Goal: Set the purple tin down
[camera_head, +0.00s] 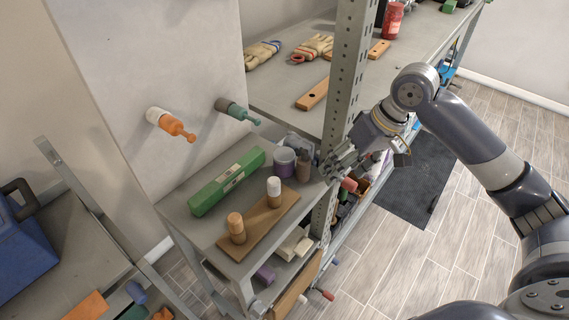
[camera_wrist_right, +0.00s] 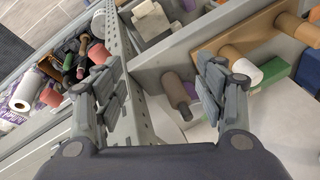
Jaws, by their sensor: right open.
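A purple tin (camera_head: 284,163) stands upright on the top of the small grey shelf unit, beside a brown bottle (camera_head: 303,166). My right gripper (camera_head: 336,162) is just right of the bottle and tin, near the steel post. In the wrist view the right gripper (camera_wrist_right: 158,76) has its fingers wide apart, with nothing held between them. The brown bottle also shows in the wrist view (camera_wrist_right: 176,92), near the right finger; the tin is not clear there, largely hidden. My left gripper is not in view.
A green box (camera_head: 227,181) and a wooden board with pegs (camera_head: 258,222) share the shelf top (camera_head: 190,222). A perforated steel post (camera_head: 347,80) stands close to the right gripper. Orange (camera_head: 175,126) and green handled pegs (camera_head: 240,112) stick out from the panel.

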